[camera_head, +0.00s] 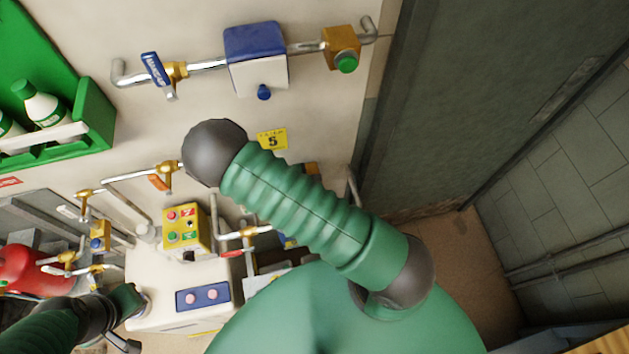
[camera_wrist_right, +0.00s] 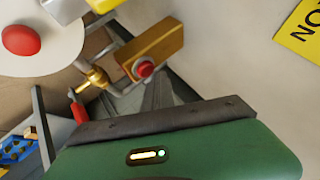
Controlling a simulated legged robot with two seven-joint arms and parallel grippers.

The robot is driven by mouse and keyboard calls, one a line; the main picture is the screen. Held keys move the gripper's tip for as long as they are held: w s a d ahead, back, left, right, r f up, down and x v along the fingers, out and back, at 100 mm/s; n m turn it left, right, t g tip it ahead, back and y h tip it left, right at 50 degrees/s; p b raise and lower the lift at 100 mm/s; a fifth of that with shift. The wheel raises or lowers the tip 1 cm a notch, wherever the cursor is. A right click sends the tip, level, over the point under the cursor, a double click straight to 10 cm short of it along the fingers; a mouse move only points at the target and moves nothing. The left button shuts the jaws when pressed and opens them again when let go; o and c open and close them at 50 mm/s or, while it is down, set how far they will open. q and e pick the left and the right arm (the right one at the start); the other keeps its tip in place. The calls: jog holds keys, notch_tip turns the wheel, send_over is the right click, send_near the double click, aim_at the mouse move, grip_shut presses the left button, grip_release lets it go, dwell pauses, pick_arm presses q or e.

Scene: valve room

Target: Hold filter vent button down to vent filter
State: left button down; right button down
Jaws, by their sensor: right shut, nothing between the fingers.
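No button carries a label I can read as filter vent. In the right wrist view a large red button (camera_wrist_right: 21,40) sits on a round white housing, and a smaller red button (camera_wrist_right: 145,69) sits on a brass block (camera_wrist_right: 152,50). My right gripper (camera_wrist_right: 158,121) is shut and empty, its dark edge below the block and apart from both buttons. In the head view my raised right arm hides that hand. My left gripper (camera_head: 128,302) is at the lower left by a white cabinet; its jaws are unclear.
A brass block with a green button (camera_head: 347,64) and a blue valve handle (camera_head: 155,69) are on the upper pipe. A yellow box (camera_head: 185,229) has red and green buttons. A white cabinet (camera_head: 160,275) has a two-button panel. A dark door (camera_head: 470,90) stands right.

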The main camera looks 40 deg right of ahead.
dwell(0.4)
jog(key=shift+a+r+p, duration=0.25)
jog(key=shift+r+p, duration=0.25)
jog(key=shift+a+r+p, duration=0.2)
jog(key=shift+r+p, duration=0.25)
jog(key=shift+p, duration=0.05)
notch_tip(320, 180, up, 5)
jog(key=p, duration=0.4)
